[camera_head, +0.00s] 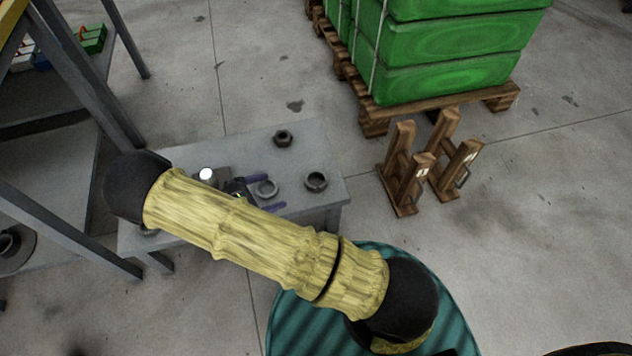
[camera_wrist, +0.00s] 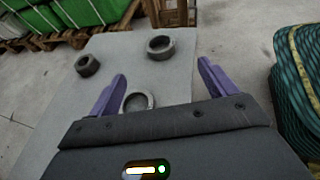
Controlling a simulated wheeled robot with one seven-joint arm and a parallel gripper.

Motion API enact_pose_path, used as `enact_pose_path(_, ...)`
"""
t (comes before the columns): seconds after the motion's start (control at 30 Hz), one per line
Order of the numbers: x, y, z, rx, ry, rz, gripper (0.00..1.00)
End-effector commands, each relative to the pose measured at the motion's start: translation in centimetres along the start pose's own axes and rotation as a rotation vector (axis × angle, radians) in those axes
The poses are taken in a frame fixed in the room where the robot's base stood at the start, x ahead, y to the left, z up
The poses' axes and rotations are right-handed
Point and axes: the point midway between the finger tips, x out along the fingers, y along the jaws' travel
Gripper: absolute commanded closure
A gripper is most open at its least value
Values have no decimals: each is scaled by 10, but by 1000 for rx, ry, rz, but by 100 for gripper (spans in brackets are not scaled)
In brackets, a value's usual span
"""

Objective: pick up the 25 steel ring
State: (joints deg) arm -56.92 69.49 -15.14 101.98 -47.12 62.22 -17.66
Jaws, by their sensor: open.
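Several steel rings lie on the grey table; no size marks are readable, so I cannot tell which is the 25. One light-grey ring (camera_head: 266,189) shows between the purple fingers of my gripper (camera_head: 275,192). In the wrist view that ring (camera_wrist: 139,108) lies nearer the left finger, its lower edge partly hidden by the gripper body. My gripper (camera_wrist: 162,75) is open and empty. A thicker ring (camera_head: 316,182) sits to the right, beyond the fingertips in the wrist view (camera_wrist: 160,47). A dark nut-like ring (camera_head: 283,139) lies farther back, at left in the wrist view (camera_wrist: 87,66).
The grey table (camera_head: 330,160) has bare room around the rings. My arm covers its front part. Wooden stands (camera_head: 420,170) stand on the floor to the right. Green sacks (camera_head: 450,50) on a pallet stand behind. A grey shelf frame (camera_head: 75,60) rises at left.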

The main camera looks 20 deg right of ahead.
Motion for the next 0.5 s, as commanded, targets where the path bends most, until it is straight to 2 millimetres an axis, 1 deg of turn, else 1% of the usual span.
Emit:
enact_pose_path(0.27, 0, 0, 0, 0, 0, -1, 16)
enact_pose_path(0.33, 3, 0, 0, 1, 0, -2, 16)
enact_pose_path(0.43, 14, 0, -2, 2, 0, -3, 16)
enact_pose_path(0.5, 25, 0, -2, 0, -1, -5, 16)
